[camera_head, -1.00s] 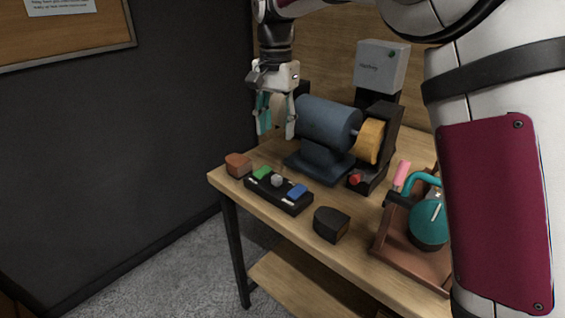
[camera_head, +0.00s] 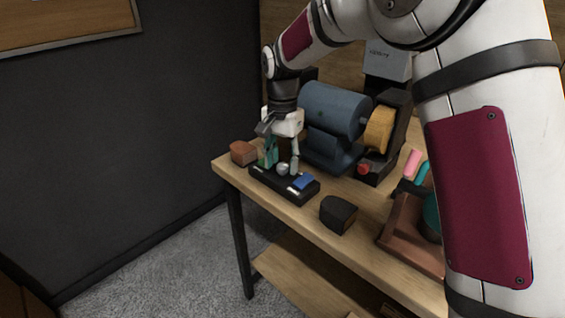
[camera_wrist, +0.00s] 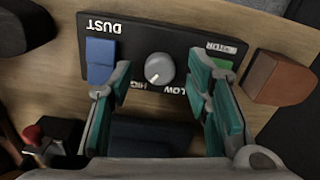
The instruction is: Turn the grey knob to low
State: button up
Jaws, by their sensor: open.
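The grey knob (camera_wrist: 159,68) sits on a black control panel (camera_wrist: 137,35) between a blue switch and a green switch. Its white pointer mark is toward HIGH, at the lower left of the knob in the wrist view. LOW is printed to the right of HIGH. In the head view the knob (camera_head: 282,169) is beside my gripper (camera_head: 281,168), which is down at the panel. In the wrist view my gripper (camera_wrist: 163,88) is open, with teal-padded fingers on either side of the knob and a gap to each. The green switch is partly hidden by a finger.
The blue switch (camera_wrist: 100,60) is close to one finger. A reddish-brown block (camera_wrist: 281,79) stands past the green end. A blue motor (camera_head: 333,110) with a yellow wheel (camera_head: 379,129) stands behind the panel. A dark block (camera_head: 338,213) is at the right.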

jog(key=shift+f, duration=0.3)
grip_shut()
